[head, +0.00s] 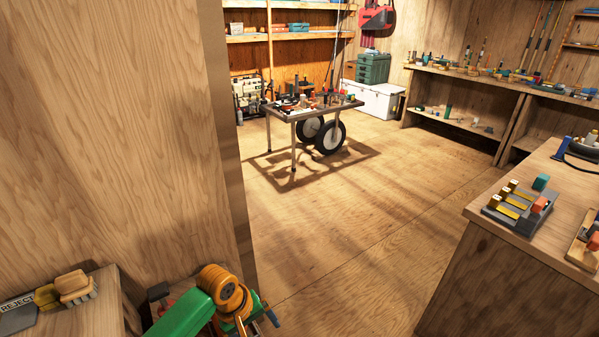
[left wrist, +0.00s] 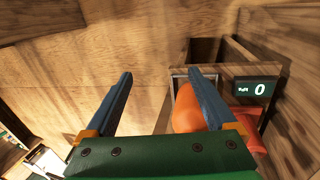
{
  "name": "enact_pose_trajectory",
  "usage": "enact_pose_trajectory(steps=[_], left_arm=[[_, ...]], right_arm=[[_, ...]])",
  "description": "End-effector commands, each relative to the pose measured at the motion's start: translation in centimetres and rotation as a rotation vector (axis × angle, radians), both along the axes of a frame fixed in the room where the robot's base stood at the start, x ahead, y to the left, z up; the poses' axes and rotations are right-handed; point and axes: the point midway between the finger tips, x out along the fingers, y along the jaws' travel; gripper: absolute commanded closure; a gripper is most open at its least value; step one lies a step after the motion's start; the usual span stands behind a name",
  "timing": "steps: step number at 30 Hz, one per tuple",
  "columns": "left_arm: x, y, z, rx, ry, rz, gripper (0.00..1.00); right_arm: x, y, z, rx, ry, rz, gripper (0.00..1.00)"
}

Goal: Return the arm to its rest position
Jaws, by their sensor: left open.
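My left arm shows at the bottom of the head view, with a green link and an orange joint. Its gripper is low beside the wooden partition, near a blue tip, and its fingers are mostly hidden there. In the left wrist view my left gripper (left wrist: 160,74) is open, its two blue fingers wide apart. Nothing is held between the tips. A rounded orange shape (left wrist: 187,108) shows partly behind the right finger; I cannot tell what it is. My right gripper is not in view.
A wooden partition (head: 115,120) stands at the left. A low bench (head: 105,310) holds a REJECT sign (head: 17,304). A counter (head: 480,240) stands at the right, a wheeled table (head: 310,112) farther back. Between them the floor (head: 340,220) is clear. A display (left wrist: 257,90) reads 0.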

Motion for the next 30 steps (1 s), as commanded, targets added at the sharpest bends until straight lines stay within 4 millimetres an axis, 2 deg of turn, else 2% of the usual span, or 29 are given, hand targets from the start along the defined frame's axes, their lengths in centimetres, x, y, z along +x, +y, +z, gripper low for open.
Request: enact_pose_trajectory(steps=[1,5,8,11,12,15,18,21,24,30], left_arm=[[-0.4,0.2,-2.0,-0.008,-0.007,-0.004,0.1],[-1.9,1.7,-8.1,0.004,-0.064,-0.046,0.1],[-4.9,3.6,-13.2,0.054,-0.098,-0.109,0.1],[-10.7,6.0,-18.7,0.132,-0.11,-0.223,0.1],[-13.9,6.9,-20.7,0.167,-0.108,-0.287,0.1],[-22.3,8.7,-24.2,0.234,-0.09,-0.469,0.1],[-28.8,9.4,-25.5,0.262,-0.074,-0.619,0.1],[-32.3,9.6,-25.8,0.269,-0.067,-0.706,0.1],[-33.4,9.6,-25.9,0.271,-0.069,-0.737,0.1],[-33.3,9.6,-25.9,0.271,-0.07,-0.738,0.1]], right_arm=[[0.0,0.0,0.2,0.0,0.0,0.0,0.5],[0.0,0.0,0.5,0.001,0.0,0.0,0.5],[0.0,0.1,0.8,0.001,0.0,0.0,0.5],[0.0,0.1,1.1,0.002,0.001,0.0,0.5],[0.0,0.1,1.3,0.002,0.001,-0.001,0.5],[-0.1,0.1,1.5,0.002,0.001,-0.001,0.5],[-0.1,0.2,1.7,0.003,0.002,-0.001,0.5],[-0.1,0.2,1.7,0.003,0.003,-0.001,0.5],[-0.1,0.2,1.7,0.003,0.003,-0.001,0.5],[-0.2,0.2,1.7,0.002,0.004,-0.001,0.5]])
